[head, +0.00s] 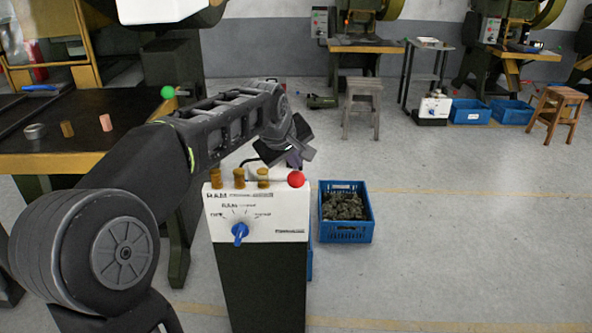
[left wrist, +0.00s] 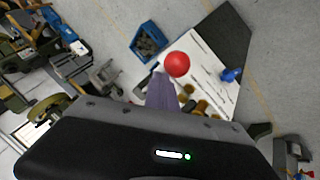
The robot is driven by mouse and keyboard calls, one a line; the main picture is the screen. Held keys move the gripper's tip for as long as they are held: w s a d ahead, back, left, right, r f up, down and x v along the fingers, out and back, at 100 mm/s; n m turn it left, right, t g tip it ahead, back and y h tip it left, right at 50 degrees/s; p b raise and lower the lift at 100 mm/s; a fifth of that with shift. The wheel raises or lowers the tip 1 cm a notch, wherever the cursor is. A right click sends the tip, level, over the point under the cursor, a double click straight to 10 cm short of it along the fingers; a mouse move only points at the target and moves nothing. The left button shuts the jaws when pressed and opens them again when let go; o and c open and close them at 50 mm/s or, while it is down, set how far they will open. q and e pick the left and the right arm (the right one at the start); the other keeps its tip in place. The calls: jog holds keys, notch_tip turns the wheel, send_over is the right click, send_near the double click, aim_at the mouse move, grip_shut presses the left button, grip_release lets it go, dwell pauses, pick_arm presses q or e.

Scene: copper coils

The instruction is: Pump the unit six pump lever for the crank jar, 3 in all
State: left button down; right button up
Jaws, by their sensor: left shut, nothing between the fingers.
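A white-topped control box (head: 257,217) stands in front of me. It has a blue dial (head: 240,232) on its face and a red ball knob (head: 295,179) at its top right. The knob also shows in the left wrist view (left wrist: 177,64), beside the purple fingers. I cannot tell which lever is unit six's. My left gripper (head: 295,158) is just above and behind the red knob, shut and empty. Contact with the knob is not clear. A small grey round container (head: 34,131) is on the dark table at left; I cannot tell whether it is the crank jar.
Several brown cylinders (head: 239,178) stand on the box top. A blue crate (head: 345,233) of dark parts sits on the floor to its right.

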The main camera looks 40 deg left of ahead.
aim_at(294, 180)
pick_arm(q)
jog(key=shift+s+d+f+b, duration=0.15)
jog(key=shift+s+f+b, duration=0.05)
jog(key=shift+f+b, duration=1.15)
jog(key=shift+s+d+f+b, duration=0.1)
jog(key=shift+s+f+b, duration=0.05)
jog(key=shift+f+b, duration=1.15)
dwell(1.9)
jog(key=shift+f+p, duration=0.15)
jog(key=shift+p, duration=0.15)
dwell(0.3)
jog(key=shift+w+a+r+p, duration=0.1)
jog(key=shift+w+r+p, duration=0.05)
jog(key=shift+r+p, duration=0.95)
jog(key=shift+w+a+r+p, duration=0.15)
jog(key=shift+r+p, duration=0.8)
jog(key=shift+r, duration=0.35)
jog(key=shift+w+a+r+p, duration=0.1)
jog(key=shift+w+r+p, duration=0.05)
jog(key=shift+r+p, duration=0.95)
jog(key=shift+r, duration=0.2)
jog(key=shift+w+a+r+p, duration=0.15)
jog(key=shift+r+p, duration=0.9)
jog(key=shift+r, duration=0.15)
jog(key=shift+w+a+r+p, duration=0.1)
jog(key=shift+w+r+p, duration=0.05)
jog(key=shift+r+p, duration=1)
